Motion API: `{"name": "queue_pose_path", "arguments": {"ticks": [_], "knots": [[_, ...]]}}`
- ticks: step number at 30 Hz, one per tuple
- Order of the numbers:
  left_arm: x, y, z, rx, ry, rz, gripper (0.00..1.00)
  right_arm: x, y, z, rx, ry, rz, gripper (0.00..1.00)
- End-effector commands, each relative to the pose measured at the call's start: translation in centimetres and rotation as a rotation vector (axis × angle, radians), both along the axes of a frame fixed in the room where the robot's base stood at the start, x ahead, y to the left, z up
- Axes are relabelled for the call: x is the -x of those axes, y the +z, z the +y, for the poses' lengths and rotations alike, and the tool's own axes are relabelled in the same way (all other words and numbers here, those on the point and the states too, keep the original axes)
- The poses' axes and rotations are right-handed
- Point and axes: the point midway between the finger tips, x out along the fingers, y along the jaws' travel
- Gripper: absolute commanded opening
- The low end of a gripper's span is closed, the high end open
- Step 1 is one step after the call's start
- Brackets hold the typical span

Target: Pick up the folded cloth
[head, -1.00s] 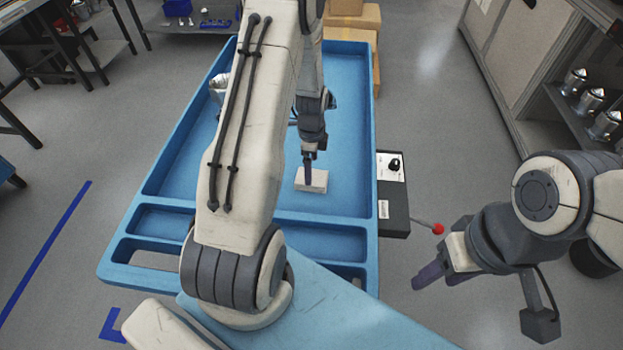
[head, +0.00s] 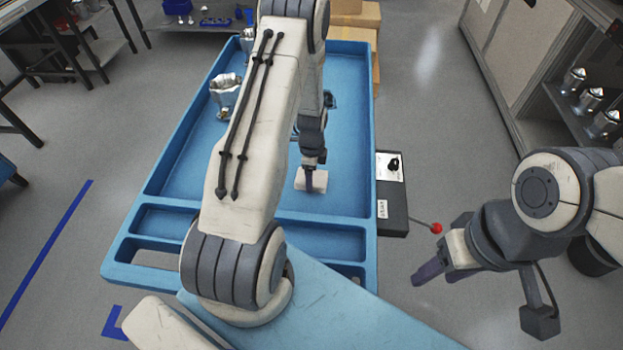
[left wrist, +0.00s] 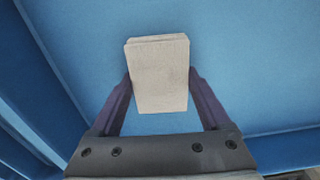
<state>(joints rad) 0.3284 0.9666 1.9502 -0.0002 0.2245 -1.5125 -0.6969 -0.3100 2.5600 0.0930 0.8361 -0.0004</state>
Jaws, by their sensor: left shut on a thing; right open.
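The folded cloth (head: 311,181) is a small pale block-like shape in the blue tray, toward its near right side. My left gripper (head: 309,181) reaches down over it and is shut on it. In the left wrist view the cloth (left wrist: 158,75) sits between the two purple fingers (left wrist: 160,90), with a finger against each side. I cannot tell whether the cloth touches the tray floor. My right gripper (head: 432,274) is open and empty, outside the tray to the right. My left arm hides part of the tray.
The blue tray (head: 160,172) has raised walls and smaller compartments at its near end. A metallic housing (head: 226,90) stands at its left. A black control box (head: 392,205) with a red-knobbed lever (head: 436,228) is at the right side. Cardboard boxes (head: 357,20) stand behind.

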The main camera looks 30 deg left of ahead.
Motion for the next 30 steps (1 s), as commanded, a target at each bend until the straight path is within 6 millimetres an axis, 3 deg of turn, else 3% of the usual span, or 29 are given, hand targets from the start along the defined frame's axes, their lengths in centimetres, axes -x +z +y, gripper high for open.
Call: {"name": "queue_pose_path", "arguments": {"ticks": [8,15,24,30], "knots": [[-0.1,0.7,0.0,0.0,0.0,-0.001,0.26,0.0,-0.2,0.0,0.0,0.0,0.0,0.53],[-0.1,4.4,0.0,-0.003,0.0,-0.006,0.26,0.0,-1.2,0.0,0.0,0.0,0.0,0.53],[7.0,8.2,-1.2,-0.001,0.001,-0.002,0.26,0.0,-2.3,0.0,0.0,0.0,0.0,0.53],[10.1,10.2,-1.7,-0.001,0.002,-0.002,0.26,0.0,-2.6,0.0,0.0,0.0,0.0,0.53]]}}
